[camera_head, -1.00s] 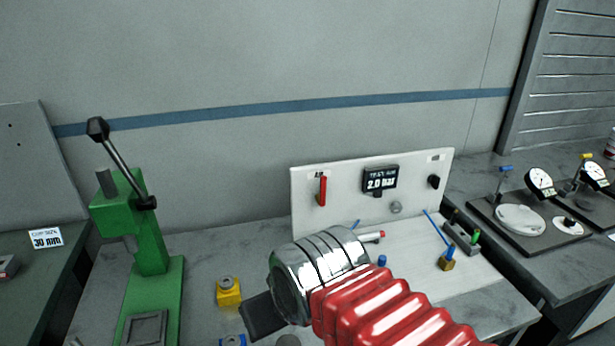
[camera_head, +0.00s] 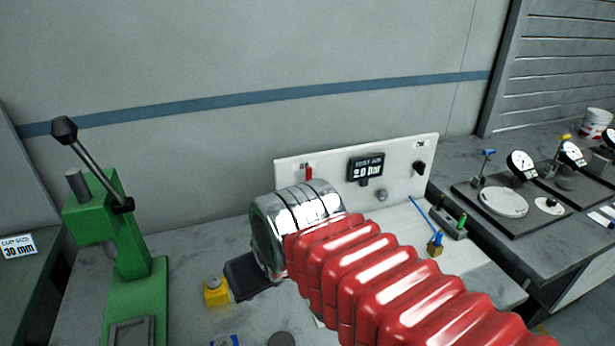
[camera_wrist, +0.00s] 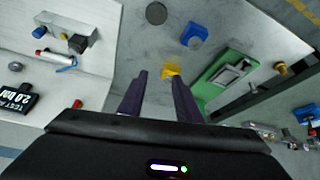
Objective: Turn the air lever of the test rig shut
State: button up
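The red air lever (camera_head: 309,173) stands upright on the white test rig panel (camera_head: 400,165). My chrome wrist and red bellows arm hide its lower part in the head view. In the wrist view, a small red piece (camera_wrist: 77,104), which looks like the lever's end, shows just above the dark gripper body, left of my fingers. The rig's display (camera_head: 366,168) reads 2.0 bar; it is also at the left of the wrist view (camera_wrist: 14,98). My gripper (camera_wrist: 159,78) has its two dark fingers apart, with nothing held between them.
A green press (camera_head: 130,250) with a raised handle stands at the left. A yellow block (camera_head: 215,292) and a blue block (camera_wrist: 194,35) are on the bench. A rack with coloured pieces (camera_head: 450,222) stands right of my arm. Dial gauges (camera_head: 522,165) are further right.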

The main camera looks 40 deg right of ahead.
jog(key=w+d+r+m, duration=0.1)
jog(key=w+d+r, duration=0.5)
jog(key=w, duration=0.1)
jog(key=m+g+h, duration=0.1)
jog(key=m, duration=0.1)
send_near(310, 171)
jog(key=r, duration=0.2)
jog(key=shift+s+a+f, duration=0.1)
jog(key=shift+s+f, duration=0.05)
jog(key=shift+s, duration=0.15)
jog(key=shift+f, duration=0.15)
jog(key=x, duration=1.3)
jog(key=shift+f, duration=0.25)
jog(key=shift+c, duration=0.3)
